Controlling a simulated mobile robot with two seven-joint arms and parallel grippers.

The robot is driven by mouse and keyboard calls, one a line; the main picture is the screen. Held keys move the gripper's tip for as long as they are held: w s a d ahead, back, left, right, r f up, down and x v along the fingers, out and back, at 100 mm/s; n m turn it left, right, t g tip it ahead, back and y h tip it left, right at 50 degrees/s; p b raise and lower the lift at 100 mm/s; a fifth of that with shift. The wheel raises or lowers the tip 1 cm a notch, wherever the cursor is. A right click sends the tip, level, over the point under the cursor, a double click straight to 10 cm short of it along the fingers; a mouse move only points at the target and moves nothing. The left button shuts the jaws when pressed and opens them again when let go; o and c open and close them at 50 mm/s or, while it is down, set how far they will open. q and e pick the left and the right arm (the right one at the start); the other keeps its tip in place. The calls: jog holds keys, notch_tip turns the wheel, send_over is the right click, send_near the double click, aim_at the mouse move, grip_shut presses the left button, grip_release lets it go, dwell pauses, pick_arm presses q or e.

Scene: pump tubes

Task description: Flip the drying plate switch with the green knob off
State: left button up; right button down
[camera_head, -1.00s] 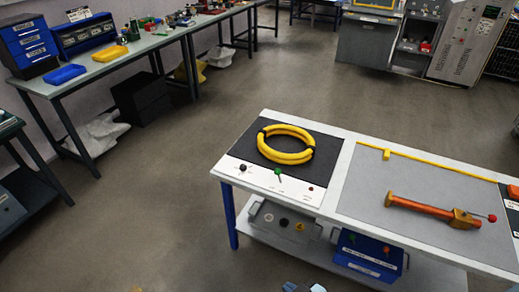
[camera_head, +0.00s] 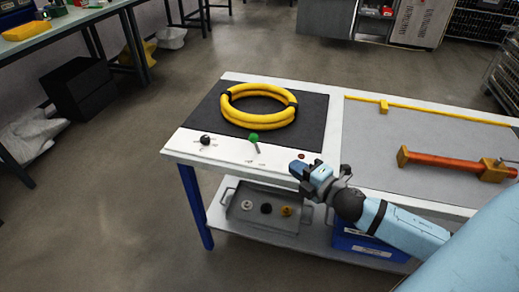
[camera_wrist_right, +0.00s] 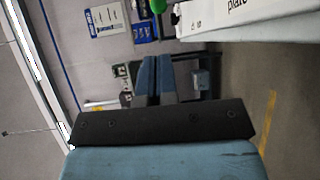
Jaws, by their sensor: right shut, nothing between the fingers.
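The green knob (camera_head: 253,138) sits on a short switch lever on the white front strip of the drying plate panel (camera_head: 230,150). A black knob (camera_head: 205,139) stands to its left and a small red button (camera_head: 301,156) to its right. My right gripper (camera_head: 296,166) is shut and empty at the panel's front edge, to the right of the green knob and apart from it. In the right wrist view its fingers (camera_wrist_right: 155,78) are together, with the green knob (camera_wrist_right: 158,6) at the top edge. My left gripper is not in view.
A yellow tube ring (camera_head: 258,124) lies on the black plate (camera_head: 200,115) behind the switches. An orange tube tool (camera_head: 445,163) lies on the grey mat (camera_head: 370,150) at right. A grey tray (camera_head: 240,222) and a blue bin (camera_head: 350,240) are on the lower shelf.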

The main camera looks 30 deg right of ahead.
aim_at(257, 141)
jog(key=w, duration=0.4)
jog(key=w+a, duration=0.1)
jog(key=w, duration=0.3)
jog(key=w+b, duration=0.1)
jog(key=w, duration=0.3)
jog(key=shift+w+a+f, duration=0.3)
jog(key=shift+w+f, duration=0.05)
jog(key=shift+f, duration=0.05)
jog(key=shift+w+f, duration=0.1)
jog(key=shift+w, duration=0.35)
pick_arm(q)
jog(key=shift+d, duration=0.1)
pick_arm(e)
jog(key=shift+a, duration=0.1)
